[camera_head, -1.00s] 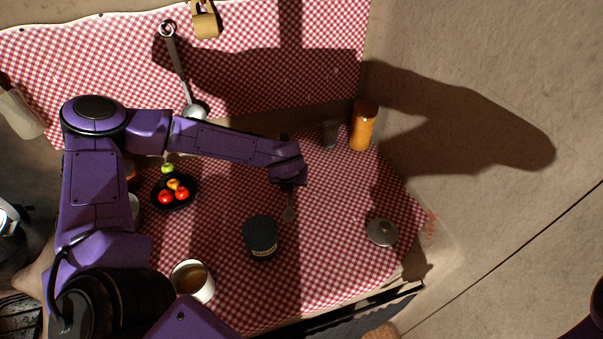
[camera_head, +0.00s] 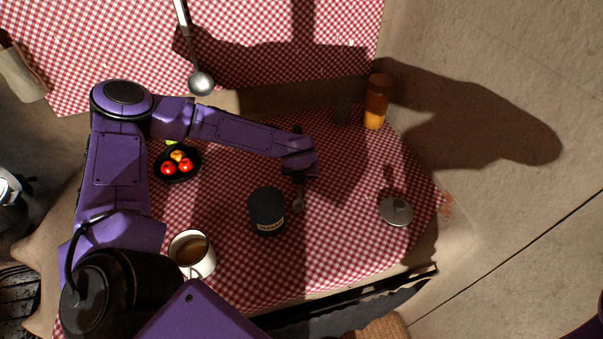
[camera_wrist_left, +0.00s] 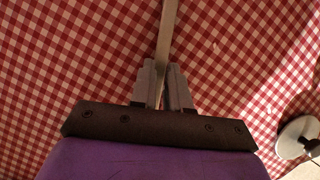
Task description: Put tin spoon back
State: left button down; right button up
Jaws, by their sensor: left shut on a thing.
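My left gripper (camera_wrist_left: 161,88) is shut on the tin spoon (camera_wrist_left: 166,30). In the left wrist view the flat grey handle runs between the fingers and out past the top edge. In the head view my left gripper (camera_head: 299,172) is over the middle of the checked cloth, and the spoon's bowl (camera_head: 299,205) hangs below it, just right of the dark labelled canister (camera_head: 267,212). I cannot tell whether the spoon touches the cloth or canister. My right gripper is not in view.
A mug of brown liquid (camera_head: 192,253) stands front left, and a black bowl of fruit (camera_head: 178,163) behind it. An orange jar (camera_head: 376,102) stands back right. A metal lid (camera_head: 396,211) lies right. Cloth between canister and lid is clear.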

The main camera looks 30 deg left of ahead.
aim_at(300, 194)
pick_arm(q)
jog(key=shift+s+r, duration=0.1)
jog(key=c, duration=1)
grip_release()
jog(key=shift+c, duration=0.2)
jog(key=b+v, duration=0.1)
jog(key=v, duration=0.9)
jog(key=shift+s+r, duration=0.15)
